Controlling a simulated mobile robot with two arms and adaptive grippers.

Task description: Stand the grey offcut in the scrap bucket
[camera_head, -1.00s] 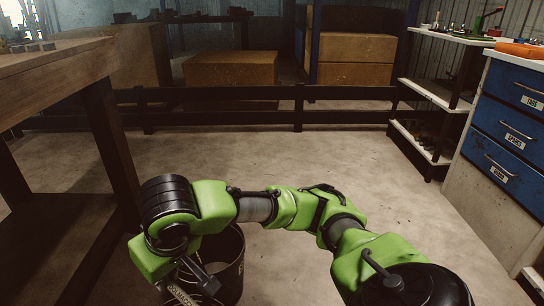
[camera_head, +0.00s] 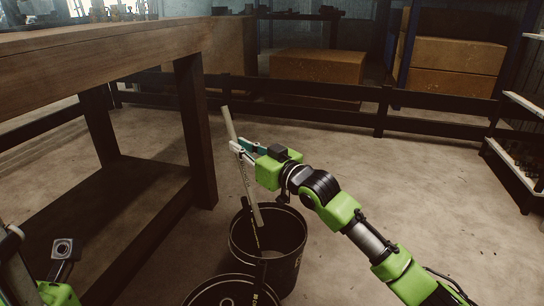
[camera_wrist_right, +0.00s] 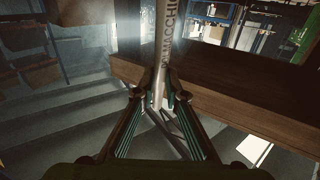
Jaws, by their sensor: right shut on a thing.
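The grey offcut (camera_head: 232,125) is a long, thin tube with dark lettering. My right gripper (camera_head: 243,151) is shut on it and holds it nearly upright, its top leaning left. Its lower end hangs in front of the mouth of a black bucket (camera_head: 285,262); I cannot tell whether it is inside the rim. In the right wrist view the offcut (camera_wrist_right: 162,45) stands between the closed fingers (camera_wrist_right: 162,98). Part of my left arm shows at the lower left, but its fingers do not.
A wooden workbench (camera_head: 130,50) is close on the left. A dark low rail (camera_head: 440,127) crosses behind.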

